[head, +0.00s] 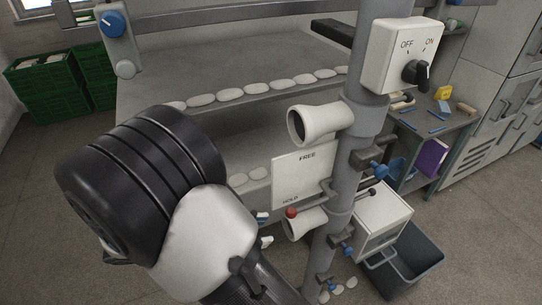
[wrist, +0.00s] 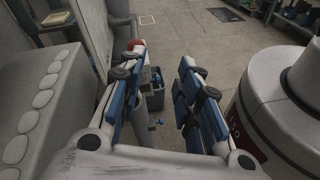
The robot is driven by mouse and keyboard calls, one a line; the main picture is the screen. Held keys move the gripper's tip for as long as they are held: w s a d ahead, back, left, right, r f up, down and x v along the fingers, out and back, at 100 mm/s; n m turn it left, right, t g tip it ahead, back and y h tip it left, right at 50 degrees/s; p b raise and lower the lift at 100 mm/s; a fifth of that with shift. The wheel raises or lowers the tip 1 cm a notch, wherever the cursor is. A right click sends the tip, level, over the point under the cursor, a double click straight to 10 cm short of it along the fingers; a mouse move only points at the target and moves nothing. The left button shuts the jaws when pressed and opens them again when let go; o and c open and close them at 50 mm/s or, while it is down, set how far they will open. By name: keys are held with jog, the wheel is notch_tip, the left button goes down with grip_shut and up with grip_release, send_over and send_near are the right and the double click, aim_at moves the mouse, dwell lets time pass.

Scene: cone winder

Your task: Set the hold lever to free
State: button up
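The hold lever's red knob (head: 291,212) sits at the bottom of a pale plate (head: 303,178), beside the word HOLD. The word FREE is printed near the plate's top. The plate is mounted beside a grey post. In the wrist view the red knob (wrist: 136,44) shows just beyond the tip of the left finger; I cannot tell whether they touch. My gripper (wrist: 164,58) is open, with an empty gap between its blue and grey fingers. In the head view only the fingertips of my gripper (head: 265,229) show, left of the knob; my arm hides the rest.
A white cone (head: 321,122) sits above the plate and another (head: 304,224) just below the knob. The grey post (head: 337,200) carries clamps with blue knobs and a white OFF/ON switch box (head: 400,55). A grey bin (head: 405,262) stands on the floor at right.

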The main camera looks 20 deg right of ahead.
aim_at(309, 204)
jog(key=d+n+h+b, duration=0.1)
jog(key=d, duration=0.4)
jog(key=w+d+f+n+t+h+b, duration=0.1)
jog(key=d, duration=0.3)
jog(key=w+d+t+h+b, duration=0.1)
jog(key=d, duration=0.4)
jog(key=shift+w+d+f+n, duration=0.25)
jog(key=shift+d+f+n, duration=0.05)
jog(key=shift+n, duration=0.1)
grip_shut()
dwell(0.5)
